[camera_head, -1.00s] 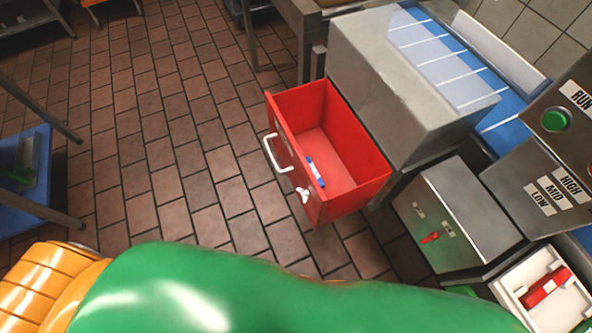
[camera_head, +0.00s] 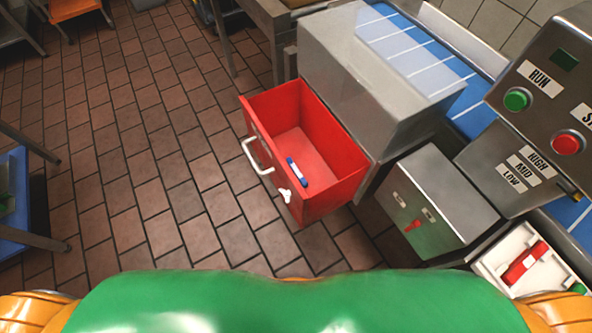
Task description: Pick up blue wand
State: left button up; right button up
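The blue wand (camera_head: 297,172) is a short blue stick with a white band. It lies inside the open red drawer (camera_head: 348,181), near the drawer's front wall. The drawer is pulled out from the metal machine and has a white handle on its front.
The steel machine (camera_head: 375,85) with a blue belt (camera_head: 470,112) stands behind the drawer. A control panel with a green button (camera_head: 516,100) and a red button (camera_head: 566,144) is at right. A white tray (camera_head: 488,265) holds a red item. Brick floor left of the drawer is clear.

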aim_at(296, 171)
jog(key=i+j+z, duration=0.15)
jog(key=j+z, duration=0.3)
jog(key=i+j+z, duration=0.1)
jog(key=j+z, duration=0.15)
jog(key=z, duration=0.15)
jog(key=j+z, duration=0.75)
jog(key=z, duration=0.15)
jog(key=k+j+z, duration=0.1)
jog(key=j+z, duration=0.35)
jog(key=k+j+z, duration=0.1)
jog(key=j+z, duration=0.3)
jog(key=k+j+z, duration=0.2)
jog(key=z, duration=0.25)
